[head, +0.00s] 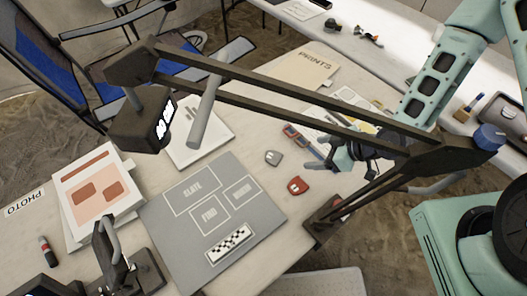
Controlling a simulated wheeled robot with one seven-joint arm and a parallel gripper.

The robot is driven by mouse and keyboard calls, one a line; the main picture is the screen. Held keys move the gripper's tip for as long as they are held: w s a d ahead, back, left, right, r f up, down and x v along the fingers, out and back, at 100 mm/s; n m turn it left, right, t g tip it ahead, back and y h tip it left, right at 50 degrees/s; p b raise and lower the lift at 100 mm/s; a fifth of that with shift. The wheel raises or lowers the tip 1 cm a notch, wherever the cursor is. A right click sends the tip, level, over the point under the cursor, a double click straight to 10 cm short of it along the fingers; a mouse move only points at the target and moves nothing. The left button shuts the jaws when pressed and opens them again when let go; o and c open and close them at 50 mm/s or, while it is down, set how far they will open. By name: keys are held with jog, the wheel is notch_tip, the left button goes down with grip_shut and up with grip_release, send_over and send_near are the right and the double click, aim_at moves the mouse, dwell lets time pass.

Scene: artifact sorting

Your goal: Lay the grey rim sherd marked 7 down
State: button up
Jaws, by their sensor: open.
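A small grey sherd (273,157) lies flat on the pale table, just off the right edge of the grey mat (165,222). It has a small mark that is too small to read. My gripper (318,157) is open over the table, to the right of the grey sherd and apart from it. The dark lamp arm partly hides my gripper and wrist, and I see nothing held between the fingers.
A red sherd (297,187) lies below the grey one. The mat has outlined, labelled areas and a checkered scale bar (229,243). A desk lamp (143,128) reaches across the view. Papers, a PRINTS folder (300,66) and a marker (48,250) surround the mat.

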jog(key=p, duration=0.3)
send_near(273, 157)
jog(key=shift+s+a+f, duration=0.1)
jog(key=shift+a, duration=0.25)
jog(key=shift+d+p+x, duration=0.2)
jog(key=shift+p+x, duration=1.3)
jog(key=shift+x, duration=1.75)
jog(key=shift+f, duration=0.1)
jog(key=c, duration=1.1)
